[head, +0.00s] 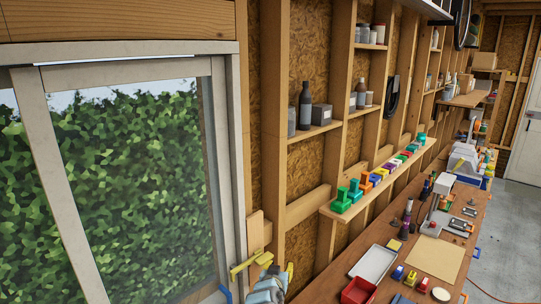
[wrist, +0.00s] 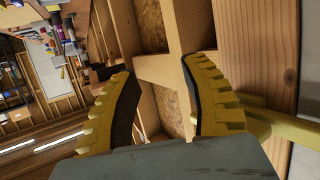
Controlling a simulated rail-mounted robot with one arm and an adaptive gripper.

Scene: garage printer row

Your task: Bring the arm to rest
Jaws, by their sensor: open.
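My gripper (head: 277,268) shows at the bottom of the head view, in front of the wall studs beside the window frame. In the wrist view my gripper (wrist: 163,68) has its two yellow ribbed fingers with dark pads spread wide apart. Nothing is between them; wall studs and board show through the gap. A pale yellow bar (wrist: 265,125) passes close behind the right finger in the wrist view. I cannot tell whether they touch. Most of my arm is out of view.
A window (head: 130,170) with a pale frame fills the left. A narrow shelf (head: 372,188) with several coloured blocks runs along the wall. The workbench (head: 385,228) at right holds a white tray (head: 373,262), a red bin (head: 358,290) and a tan mat (head: 435,258). Open floor (head: 505,235) lies beyond.

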